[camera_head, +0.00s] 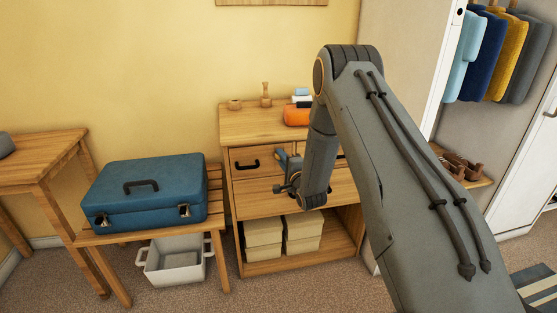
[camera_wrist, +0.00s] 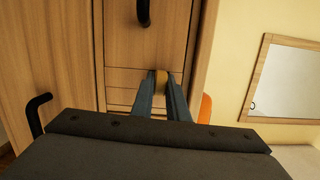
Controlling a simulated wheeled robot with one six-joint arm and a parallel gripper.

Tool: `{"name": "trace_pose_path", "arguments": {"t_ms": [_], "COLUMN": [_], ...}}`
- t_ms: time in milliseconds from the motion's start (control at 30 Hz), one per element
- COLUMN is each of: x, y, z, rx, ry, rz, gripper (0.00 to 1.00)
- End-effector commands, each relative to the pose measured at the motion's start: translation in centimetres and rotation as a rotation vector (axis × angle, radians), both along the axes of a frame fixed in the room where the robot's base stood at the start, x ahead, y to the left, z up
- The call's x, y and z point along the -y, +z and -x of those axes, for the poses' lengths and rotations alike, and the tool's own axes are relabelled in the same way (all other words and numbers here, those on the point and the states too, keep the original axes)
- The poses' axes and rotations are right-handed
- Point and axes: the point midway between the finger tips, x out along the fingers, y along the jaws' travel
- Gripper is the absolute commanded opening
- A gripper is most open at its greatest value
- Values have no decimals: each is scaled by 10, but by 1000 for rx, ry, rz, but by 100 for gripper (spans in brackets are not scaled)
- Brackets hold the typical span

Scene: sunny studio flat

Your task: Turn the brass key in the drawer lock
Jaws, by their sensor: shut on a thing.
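The wooden drawer chest (camera_head: 262,122) stands against the yellow wall. Its left drawer (camera_head: 244,167) is closed and has a black handle (camera_head: 247,165), which also shows at the top of the wrist view (camera_wrist: 143,12). My gripper (camera_head: 283,157) is at the chest front, right of that handle. In the wrist view my gripper's two blue-grey fingers (camera_wrist: 160,92) are shut on the brass key (camera_wrist: 161,82), of which only a small golden part shows between the tips. The lock and the key's shaft are hidden, so I cannot tell the key's angle.
A blue suitcase (camera_head: 150,192) lies on a bench at the left, with a white bin (camera_head: 174,265) below. An orange item (camera_head: 297,116) and small wooden pieces (camera_head: 265,95) stand on the chest. Cream boxes (camera_head: 263,243) fill its lower shelf. Carpet is clear in front.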

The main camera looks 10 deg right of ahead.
Motion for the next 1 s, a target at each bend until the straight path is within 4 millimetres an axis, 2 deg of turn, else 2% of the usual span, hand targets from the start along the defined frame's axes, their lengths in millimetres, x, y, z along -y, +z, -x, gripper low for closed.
{"name": "trace_pose_path", "arguments": {"t_ms": [33,200,233,367,1000], "x": [-3,-1,-1,0,2], "y": [9,11,12,11,4], "z": [-3,-4,-4,-4,-2], "rx": [20,22,22,21,9], "ry": [7,5,4,2,-4], "rz": [-12,-15,-14,-13,-13], "gripper": [0,0,15,36,36]}}
